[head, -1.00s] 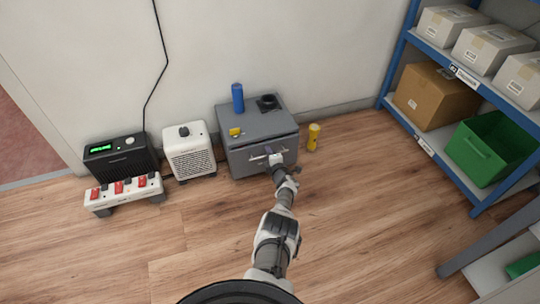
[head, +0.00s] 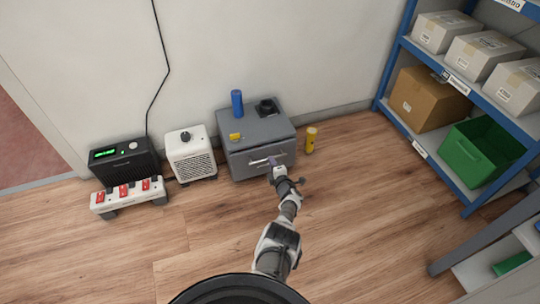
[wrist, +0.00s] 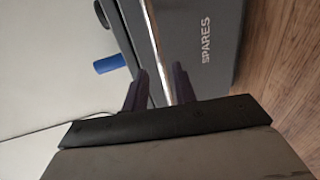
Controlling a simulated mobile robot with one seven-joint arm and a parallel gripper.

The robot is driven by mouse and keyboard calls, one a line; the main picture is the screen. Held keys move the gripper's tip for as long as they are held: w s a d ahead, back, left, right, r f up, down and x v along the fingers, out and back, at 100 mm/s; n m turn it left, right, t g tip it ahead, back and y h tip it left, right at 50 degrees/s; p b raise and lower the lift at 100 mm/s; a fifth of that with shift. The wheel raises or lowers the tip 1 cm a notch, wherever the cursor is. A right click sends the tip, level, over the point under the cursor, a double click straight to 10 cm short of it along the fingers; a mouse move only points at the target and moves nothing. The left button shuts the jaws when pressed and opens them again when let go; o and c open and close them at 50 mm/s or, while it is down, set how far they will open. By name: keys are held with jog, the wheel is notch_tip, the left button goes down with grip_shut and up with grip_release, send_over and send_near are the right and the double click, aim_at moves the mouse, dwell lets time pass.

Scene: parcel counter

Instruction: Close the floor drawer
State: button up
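The floor drawer (head: 245,166) is the front of a low dark grey cabinet (head: 262,130) against the wall, with a pale bar handle (head: 258,162). In the head view its front looks close to the cabinet body; any small gap is hard to make out. The wrist view shows the drawer front (wrist: 190,35), lettered SPARES, and the shiny handle bar (wrist: 158,50). My gripper (head: 272,164) is at the handle. In the wrist view its two dark fingers (wrist: 160,85) stand apart on either side of the bar, with a gap visible on the left.
A blue cylinder (head: 237,103), a yellow item (head: 235,136) and a black object (head: 267,106) sit on the cabinet. A yellow cylinder (head: 310,140) stands on the floor beside it. A white heater (head: 191,154) is at left, blue shelving (head: 455,195) at right. Floor between is clear.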

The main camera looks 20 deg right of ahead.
jog(key=p+v, duration=0.6)
jog(key=v, duration=0.2)
jog(key=shift+s, duration=0.35)
jog(key=shift+r, duration=0.1)
